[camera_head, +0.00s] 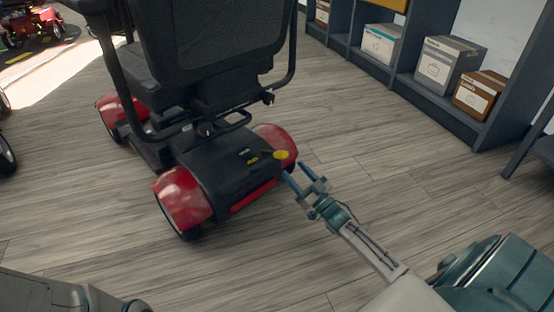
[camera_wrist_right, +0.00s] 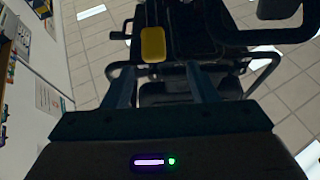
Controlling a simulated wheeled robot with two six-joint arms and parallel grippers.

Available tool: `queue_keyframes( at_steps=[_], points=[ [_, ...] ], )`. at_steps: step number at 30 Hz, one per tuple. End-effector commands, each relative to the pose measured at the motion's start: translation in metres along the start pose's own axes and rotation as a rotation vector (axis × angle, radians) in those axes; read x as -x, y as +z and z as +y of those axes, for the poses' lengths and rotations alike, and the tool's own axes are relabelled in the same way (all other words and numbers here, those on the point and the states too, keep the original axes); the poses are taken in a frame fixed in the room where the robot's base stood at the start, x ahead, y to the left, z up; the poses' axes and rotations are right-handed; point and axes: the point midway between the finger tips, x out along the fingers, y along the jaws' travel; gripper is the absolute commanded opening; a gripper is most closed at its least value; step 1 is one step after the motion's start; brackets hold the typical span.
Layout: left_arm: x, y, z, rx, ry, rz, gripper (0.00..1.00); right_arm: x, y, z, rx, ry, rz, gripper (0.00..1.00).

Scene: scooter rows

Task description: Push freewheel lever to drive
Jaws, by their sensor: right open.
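A mobility scooter with red fenders and a black rear cover (camera_head: 225,170) stands with its back toward me in the head view. The yellow freewheel lever (camera_head: 281,155) sticks up at the rear right of the cover. It also shows in the right wrist view (camera_wrist_right: 153,44), beyond and between the fingers, nearer the left one. My right gripper (camera_head: 296,174) is open and empty, just right of and below the lever. I cannot tell whether a finger touches the lever. In the right wrist view its two fingers (camera_wrist_right: 164,84) stand apart. My left gripper is not in view.
A dark shelf (camera_head: 450,108) with several boxes, such as a white one (camera_head: 449,66) and a brown one (camera_head: 479,94), runs along the upper right. Another red scooter (camera_head: 30,25) stands at the far left. The wooden floor (camera_head: 390,160) between scooter and shelf is clear.

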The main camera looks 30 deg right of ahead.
Motion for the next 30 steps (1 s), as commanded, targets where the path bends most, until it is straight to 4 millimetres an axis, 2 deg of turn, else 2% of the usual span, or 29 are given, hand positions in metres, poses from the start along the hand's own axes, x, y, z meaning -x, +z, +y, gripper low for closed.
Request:
queue_keyframes(
  at_steps=[1, 5, 16, 21, 30],
  points=[
    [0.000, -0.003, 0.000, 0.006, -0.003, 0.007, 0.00, 0.003, 0.007, 0.006, 0.000, 0.005, -0.011, 0.53],
    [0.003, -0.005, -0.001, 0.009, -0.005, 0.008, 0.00, -0.004, 0.010, 0.009, -0.001, 0.008, -0.018, 0.53],
    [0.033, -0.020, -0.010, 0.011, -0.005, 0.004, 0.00, -0.071, 0.012, 0.008, 0.001, 0.007, -0.012, 0.53],
    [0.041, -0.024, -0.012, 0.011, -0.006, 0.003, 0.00, -0.093, 0.011, 0.008, -0.001, 0.008, -0.015, 0.53],
    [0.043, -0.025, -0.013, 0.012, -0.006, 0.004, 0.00, -0.104, 0.009, 0.008, -0.001, 0.008, -0.017, 0.53]
  ],
)
